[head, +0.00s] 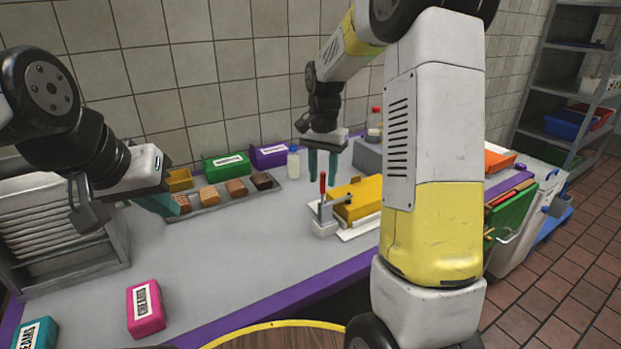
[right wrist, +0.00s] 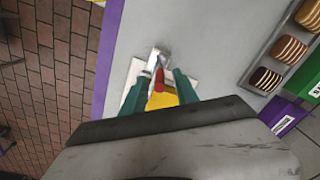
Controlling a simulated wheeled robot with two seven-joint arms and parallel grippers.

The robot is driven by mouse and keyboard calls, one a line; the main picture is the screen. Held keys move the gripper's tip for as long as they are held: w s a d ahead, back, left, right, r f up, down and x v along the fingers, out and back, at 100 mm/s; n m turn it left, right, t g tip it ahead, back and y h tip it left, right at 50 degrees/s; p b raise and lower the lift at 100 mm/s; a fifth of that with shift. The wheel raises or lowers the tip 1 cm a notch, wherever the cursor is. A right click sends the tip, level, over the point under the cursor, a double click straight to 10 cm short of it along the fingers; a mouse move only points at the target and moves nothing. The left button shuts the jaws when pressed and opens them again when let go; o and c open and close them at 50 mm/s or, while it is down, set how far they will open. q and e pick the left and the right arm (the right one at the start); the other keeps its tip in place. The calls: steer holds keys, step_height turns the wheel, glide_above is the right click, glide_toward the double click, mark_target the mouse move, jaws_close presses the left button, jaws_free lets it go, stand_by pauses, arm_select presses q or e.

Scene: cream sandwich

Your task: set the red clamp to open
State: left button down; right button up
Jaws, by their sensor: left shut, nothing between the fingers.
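The clamp with the red handle (head: 323,185) stands at the left end of a yellow block (head: 358,203) on a white board (head: 358,232). Its handle points upright and its grey metal body (head: 325,212) sits below. My right gripper (head: 322,174) is open above and behind the clamp, fingers pointing down. In the right wrist view the red handle (right wrist: 159,80) appears between the two teal fingers of my right gripper (right wrist: 159,74), with visible gaps on both sides. My left gripper (head: 166,207) is shut and empty at the left, beside the food tray.
A grey tray (head: 230,205) holds several bread and biscuit pieces. Green (head: 226,165) and purple (head: 270,156) boxes and a white bottle (head: 293,163) stand by the wall. A pink box (head: 145,307) lies front left. The middle counter (head: 230,250) is clear.

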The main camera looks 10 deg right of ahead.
mark_target(322, 190)
steer(key=shift+f, duration=1.5)
jaws_close()
